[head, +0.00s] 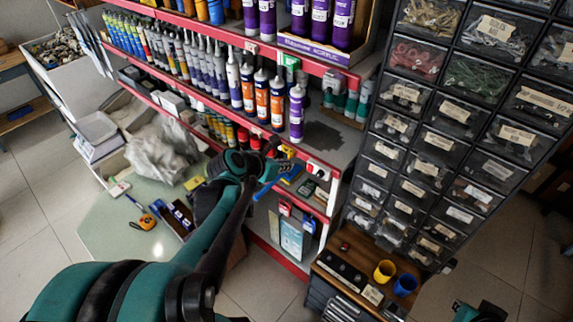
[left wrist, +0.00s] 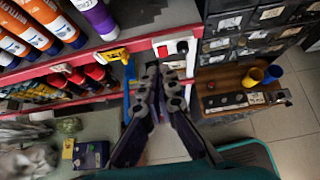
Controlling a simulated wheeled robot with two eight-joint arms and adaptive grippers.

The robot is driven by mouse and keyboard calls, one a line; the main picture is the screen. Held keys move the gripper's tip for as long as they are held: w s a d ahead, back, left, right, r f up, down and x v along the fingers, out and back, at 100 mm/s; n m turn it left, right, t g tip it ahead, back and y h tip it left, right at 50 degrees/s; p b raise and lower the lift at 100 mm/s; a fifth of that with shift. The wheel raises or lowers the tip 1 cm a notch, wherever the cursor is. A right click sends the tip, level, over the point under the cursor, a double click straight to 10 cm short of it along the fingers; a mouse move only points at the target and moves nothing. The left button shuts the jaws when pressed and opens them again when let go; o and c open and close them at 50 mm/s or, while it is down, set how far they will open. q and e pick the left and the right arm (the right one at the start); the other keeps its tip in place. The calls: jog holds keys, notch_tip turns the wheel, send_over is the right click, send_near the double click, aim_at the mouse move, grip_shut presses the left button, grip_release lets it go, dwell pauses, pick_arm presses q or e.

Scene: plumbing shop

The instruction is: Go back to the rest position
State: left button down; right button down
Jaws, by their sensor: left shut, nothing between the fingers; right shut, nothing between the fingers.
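My left arm comes in from the lower left of the head view. Its gripper (head: 270,158) is in front of the shelf edge, near a yellow tag and a blue item. In the left wrist view the two dark fingers (left wrist: 160,84) are together, with nothing seen between them. Of my right arm only a small teal and dark end (head: 480,312) shows at the bottom right edge of the head view. Its fingers are not clearly seen there.
Red-edged shelves (head: 345,213) with tubes and bottles stand close to my left gripper. A white socket box (head: 318,171) sits on the shelf edge. A drawer cabinet (head: 455,130) stands right. Yellow (head: 384,271) and blue (head: 405,285) cups stand on a wooden top (head: 345,268).

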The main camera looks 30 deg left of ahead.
pick_arm(q)
jog(key=shift+s, duration=0.1)
jog(key=s+d+f+m+g+b, duration=0.1)
jog(key=s+d+f+m+b, duration=0.3)
jog(key=m, duration=0.7)
jog(key=s+d+f+m+g+b, duration=0.1)
jog(key=s+d+f+m+b, duration=0.3)
jog(key=m, duration=0.8)
jog(key=s+d+f+m+g+y+b, duration=0.1)
jog(key=s+d+f+m+b, duration=0.3)
jog(key=d+f+m+b, duration=0.3)
jog(key=shift+d+f+m, duration=0.7)
jog(key=shift+d+m, duration=0.3)
jog(key=shift+m, duration=1.5)
